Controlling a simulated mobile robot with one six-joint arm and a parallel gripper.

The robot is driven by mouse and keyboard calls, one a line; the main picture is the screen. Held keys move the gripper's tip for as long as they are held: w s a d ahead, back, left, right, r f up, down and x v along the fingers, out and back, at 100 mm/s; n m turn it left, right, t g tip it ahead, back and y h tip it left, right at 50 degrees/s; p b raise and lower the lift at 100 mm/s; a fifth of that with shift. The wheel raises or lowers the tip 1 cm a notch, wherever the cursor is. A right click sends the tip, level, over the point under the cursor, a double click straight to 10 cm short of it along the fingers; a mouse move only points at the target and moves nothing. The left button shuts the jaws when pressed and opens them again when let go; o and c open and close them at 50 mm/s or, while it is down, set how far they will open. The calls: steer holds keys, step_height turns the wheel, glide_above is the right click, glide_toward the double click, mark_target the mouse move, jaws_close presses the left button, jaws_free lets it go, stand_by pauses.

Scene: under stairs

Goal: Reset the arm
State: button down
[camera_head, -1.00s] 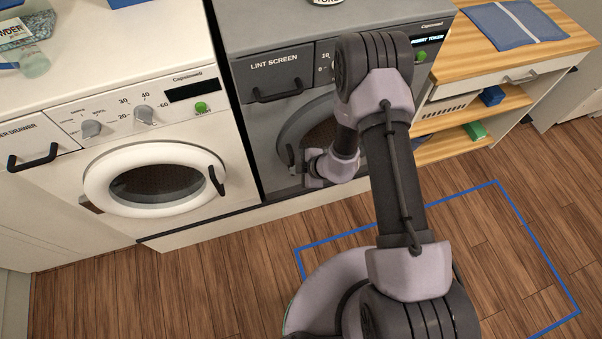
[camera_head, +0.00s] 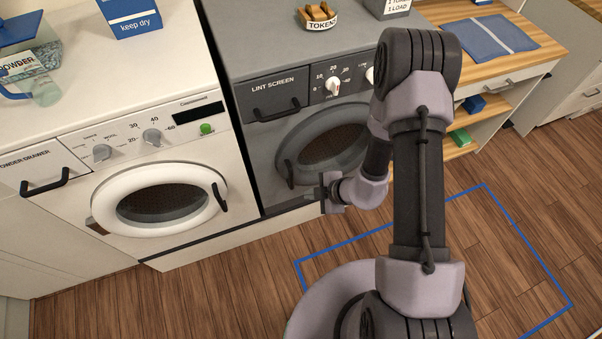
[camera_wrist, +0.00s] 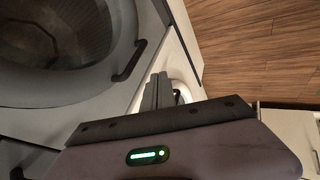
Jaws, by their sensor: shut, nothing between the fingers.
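My gripper (camera_head: 324,194) is in front of the lower part of the grey dryer (camera_head: 262,150), at the left end of my bent arm. In the wrist view my gripper's fingers (camera_wrist: 157,90) are together, with nothing between them. The dryer's round door looks closed in the head view, and its dark handle (camera_wrist: 130,62) shows beside the fingers in the wrist view. I cannot tell the exact gap between my gripper and the machine. My arm hides the right part of the dryer front.
A white washer (camera_head: 160,200) with a closed door stands left. A token bowl (camera_head: 318,16) is on the dryer, and a powder jug (camera_head: 30,72) and blue-white box (camera_head: 130,18) on the washer. A wooden shelf unit (camera_head: 545,52) is right. Blue lines mark open floor (camera_head: 510,240).

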steer(key=a+r+n+y+b, duration=0.2)
steer(key=a+r+n, duration=0.1)
steer(key=r+n, duration=0.75)
steer(key=a+r+n+y+b, duration=0.1)
steer(key=a+r+n, duration=0.2)
steer(key=r+n, duration=0.7)
steer(key=s+r+n+g+h+b, duration=0.2)
steer(key=s+r+n, duration=0.65)
steer(key=n, duration=0.55)
steer(key=s+d+r+n+t+h+b, duration=0.1)
steer(key=s+d+r+n+h, duration=0.1)
steer(key=n, duration=0.5)
steer(key=s+d+r+n+t+h, duration=0.2)
steer(key=s+d+n, duration=0.3)
steer(key=d+n, duration=0.2)
steer(key=shift+s+d+r+h+b, duration=0.2)
steer(key=shift+r+h+b, duration=0.1)
steer(key=shift+b, duration=0.1)
